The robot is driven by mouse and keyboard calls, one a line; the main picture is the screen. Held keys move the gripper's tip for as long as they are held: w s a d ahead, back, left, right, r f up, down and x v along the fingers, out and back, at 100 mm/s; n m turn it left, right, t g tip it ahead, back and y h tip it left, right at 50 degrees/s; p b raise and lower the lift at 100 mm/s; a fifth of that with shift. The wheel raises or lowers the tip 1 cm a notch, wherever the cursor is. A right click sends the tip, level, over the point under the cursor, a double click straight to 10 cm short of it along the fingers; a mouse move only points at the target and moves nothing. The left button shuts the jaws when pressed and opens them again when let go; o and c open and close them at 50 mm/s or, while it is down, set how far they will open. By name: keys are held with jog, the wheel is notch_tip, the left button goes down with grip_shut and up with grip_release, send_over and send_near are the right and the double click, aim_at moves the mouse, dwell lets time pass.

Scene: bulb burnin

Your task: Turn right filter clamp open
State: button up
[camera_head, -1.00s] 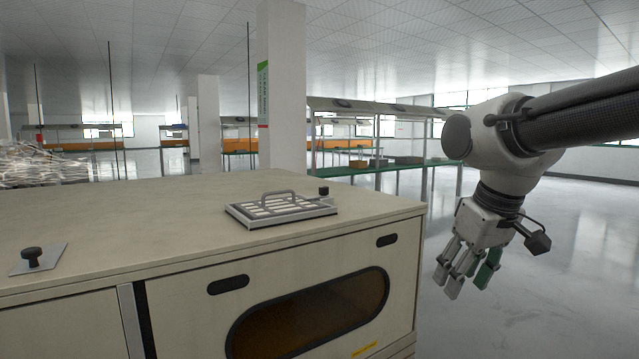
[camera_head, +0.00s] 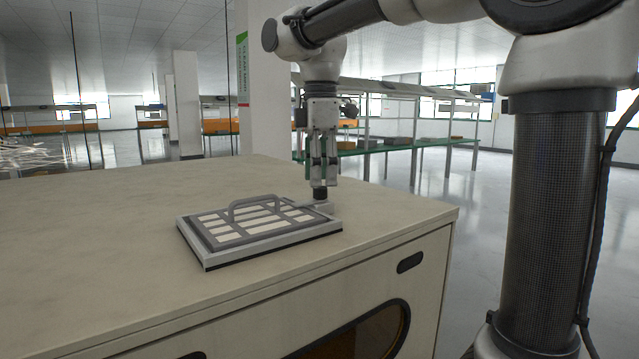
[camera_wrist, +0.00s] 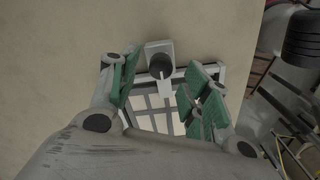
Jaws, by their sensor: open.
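The filter (camera_head: 255,229) is a flat grey-framed panel with white cells and an arched handle (camera_head: 262,203), lying on the cabinet top. The right filter clamp, a black knob (camera_head: 320,193) on a small light base (camera_head: 323,208), sits at its back right corner. In the wrist view the knob (camera_wrist: 161,66) shows from above, with its light arm reaching onto the filter edge. My gripper (camera_head: 319,180) points down just above the knob and is open. In the wrist view its green-padded fingers (camera_wrist: 160,88) stand either side of the clamp. I cannot tell if they touch the knob.
The cabinet top (camera_head: 100,250) is bare around the filter. Its front face has a dark oval window (camera_head: 365,335) and a black slot (camera_head: 409,262). Green-shelved racks (camera_head: 400,145) and a pillar (camera_head: 268,90) stand behind, across open floor.

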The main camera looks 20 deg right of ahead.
jog(key=shift+f, duration=1.35)
jog(key=c, duration=1.1)
jog(key=shift+o, duration=0.2)
